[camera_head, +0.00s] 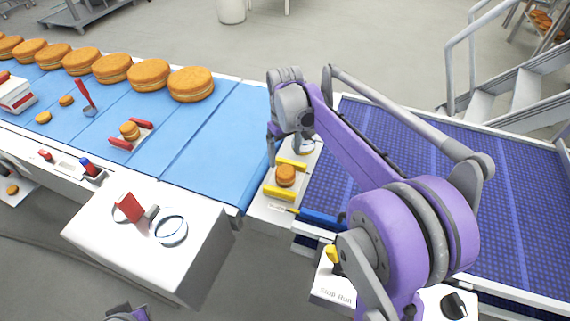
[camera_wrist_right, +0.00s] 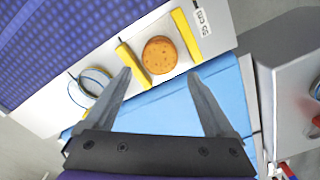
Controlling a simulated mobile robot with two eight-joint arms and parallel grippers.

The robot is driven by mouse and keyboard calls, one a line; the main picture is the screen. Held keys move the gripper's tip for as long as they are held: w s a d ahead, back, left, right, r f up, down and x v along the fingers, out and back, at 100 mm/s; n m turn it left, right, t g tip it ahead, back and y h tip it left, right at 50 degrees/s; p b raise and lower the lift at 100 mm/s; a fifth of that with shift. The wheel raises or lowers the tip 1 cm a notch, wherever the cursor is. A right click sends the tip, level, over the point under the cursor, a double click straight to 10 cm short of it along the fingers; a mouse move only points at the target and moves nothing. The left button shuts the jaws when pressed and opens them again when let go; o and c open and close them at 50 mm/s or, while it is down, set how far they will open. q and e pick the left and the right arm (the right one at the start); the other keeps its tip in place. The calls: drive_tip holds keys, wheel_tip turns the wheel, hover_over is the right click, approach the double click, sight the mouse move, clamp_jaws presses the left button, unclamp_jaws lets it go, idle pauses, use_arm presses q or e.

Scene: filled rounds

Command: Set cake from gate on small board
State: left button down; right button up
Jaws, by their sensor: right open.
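A small round orange-brown cake (camera_head: 285,175) sits between two yellow bars of the gate (camera_head: 279,193) on the white strip between the belts. In the right wrist view the cake (camera_wrist_right: 159,55) lies between the yellow bars (camera_wrist_right: 187,35), just beyond my fingertips. My right gripper (camera_head: 284,150) is open and empty above the strip; its spread fingers (camera_wrist_right: 160,73) show in the wrist view.
Several large layered cakes (camera_head: 191,84) line the far edge of the blue belt (camera_head: 215,135). A red-handled tool (camera_head: 86,97) stands there too. A white box (camera_head: 190,235) with a ring stands in front. A blue-purple belt (camera_head: 420,170) and metal stairs (camera_head: 525,88) are at right.

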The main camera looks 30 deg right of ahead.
sight(285, 170)
drive_tip(key=s+a+r+t, duration=0.25)
drive_tip(key=s+a, duration=0.35)
drive_tip(key=s, duration=0.4)
drive_tip(key=s+a+f+m+t, duration=0.1)
drive_tip(key=s+a+f+t, duration=0.2)
drive_tip(key=s+f, duration=0.4)
drive_tip(key=s+a, duration=0.1)
drive_tip(key=s, duration=0.1)
drive_tip(key=shift+s+a+f, duration=0.15)
drive_tip(key=shift+s+f, duration=0.2)
drive_tip(key=shift+s, duration=0.05)
